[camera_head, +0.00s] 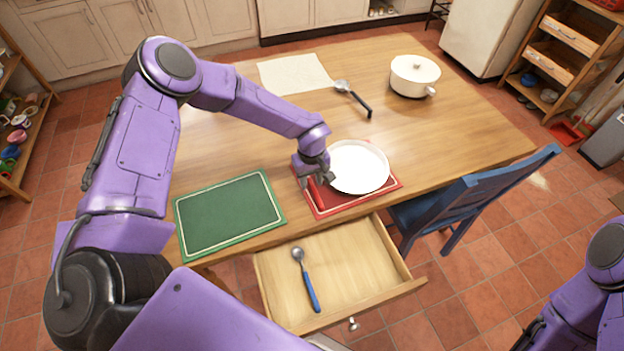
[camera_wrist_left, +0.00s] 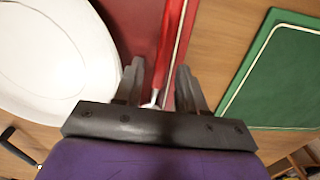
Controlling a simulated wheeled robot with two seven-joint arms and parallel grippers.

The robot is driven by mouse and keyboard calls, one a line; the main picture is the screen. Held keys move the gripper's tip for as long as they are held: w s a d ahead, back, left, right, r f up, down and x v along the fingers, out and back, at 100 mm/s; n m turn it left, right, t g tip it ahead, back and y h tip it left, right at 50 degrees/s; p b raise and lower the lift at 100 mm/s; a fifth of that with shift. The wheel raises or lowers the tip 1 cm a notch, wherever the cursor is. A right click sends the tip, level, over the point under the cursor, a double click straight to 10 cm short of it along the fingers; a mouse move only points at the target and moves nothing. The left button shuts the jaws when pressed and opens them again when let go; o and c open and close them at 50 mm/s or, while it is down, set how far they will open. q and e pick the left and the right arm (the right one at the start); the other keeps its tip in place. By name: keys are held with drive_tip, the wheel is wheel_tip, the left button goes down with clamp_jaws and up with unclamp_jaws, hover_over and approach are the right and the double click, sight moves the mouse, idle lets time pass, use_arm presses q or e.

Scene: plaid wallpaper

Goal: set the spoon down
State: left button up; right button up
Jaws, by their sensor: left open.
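A red-handled utensil (camera_wrist_left: 168,45) lies along the edge of the red mat (camera_wrist_left: 140,20), beside the white plate (camera_wrist_left: 45,60). Its bowl is hidden, so I cannot tell whether it is a spoon. My left gripper (camera_head: 322,184) is open, low over the mat's left side, its fingers (camera_wrist_left: 160,85) on either side of the red handle in the left wrist view. In the head view the plate (camera_head: 358,166) rests on the red mat (camera_head: 345,204). A blue-handled spoon (camera_head: 310,287) lies in the open drawer. My right gripper is not in view.
A green mat (camera_head: 228,213) lies left of the red one. A black-handled ladle (camera_head: 354,97), a white pot (camera_head: 414,76) and a pale cloth (camera_head: 294,73) are farther back on the table. The open drawer (camera_head: 365,258) juts out in front; a blue chair (camera_head: 470,195) stands right of it.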

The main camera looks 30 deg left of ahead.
sight(311, 183)
use_arm(q)
wheel_tip(311, 183, up, 12)
drive_tip(key=b, duration=0.1)
